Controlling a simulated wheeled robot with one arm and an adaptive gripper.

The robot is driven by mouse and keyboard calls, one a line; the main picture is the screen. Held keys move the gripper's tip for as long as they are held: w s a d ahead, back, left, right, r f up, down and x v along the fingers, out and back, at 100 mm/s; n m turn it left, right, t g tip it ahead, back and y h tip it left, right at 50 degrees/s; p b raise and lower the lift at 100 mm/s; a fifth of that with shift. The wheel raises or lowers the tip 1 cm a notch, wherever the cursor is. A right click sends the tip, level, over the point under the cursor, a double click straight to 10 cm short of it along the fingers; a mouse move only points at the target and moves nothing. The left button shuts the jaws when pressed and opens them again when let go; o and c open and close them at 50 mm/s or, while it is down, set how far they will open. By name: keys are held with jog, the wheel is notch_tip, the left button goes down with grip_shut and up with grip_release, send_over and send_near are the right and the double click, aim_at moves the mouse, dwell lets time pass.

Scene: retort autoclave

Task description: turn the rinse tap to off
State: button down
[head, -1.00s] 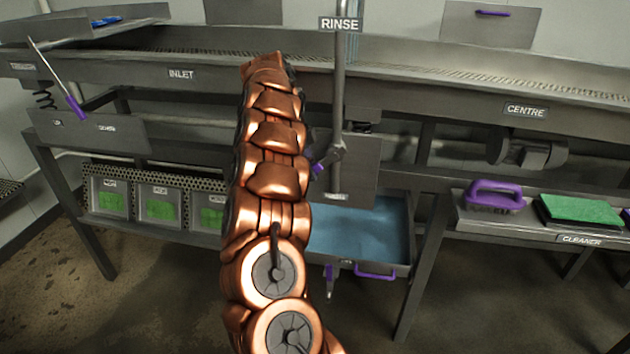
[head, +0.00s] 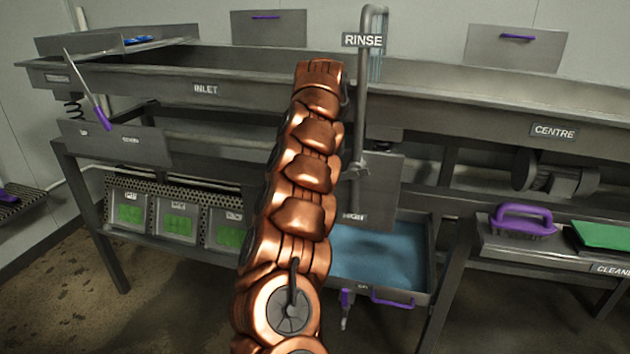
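The rinse tap is a tall grey pipe (head: 362,110) with a hooked top and a RINSE sign (head: 362,40). Its valve body (head: 356,171) is low on the pipe, just right of my copper arm. No purple lever shows at the valve now; my arm may cover it. A pale, bluish, stream-like streak (head: 376,65) hangs beneath the hooked spout. A grey plate (head: 378,190) is behind the valve, with a small label at its lower left whose word I cannot read surely. My gripper is not visible; my arm ends near the pipe's left side.
A long steel trough (head: 205,75) runs behind my arm. Below it, a blue-filled basin (head: 375,255) has a purple handle (head: 392,300). A purple-handled brush (head: 522,220) and a green pad (head: 602,236) are at right. A purple-gripped lever (head: 100,115) stands at left.

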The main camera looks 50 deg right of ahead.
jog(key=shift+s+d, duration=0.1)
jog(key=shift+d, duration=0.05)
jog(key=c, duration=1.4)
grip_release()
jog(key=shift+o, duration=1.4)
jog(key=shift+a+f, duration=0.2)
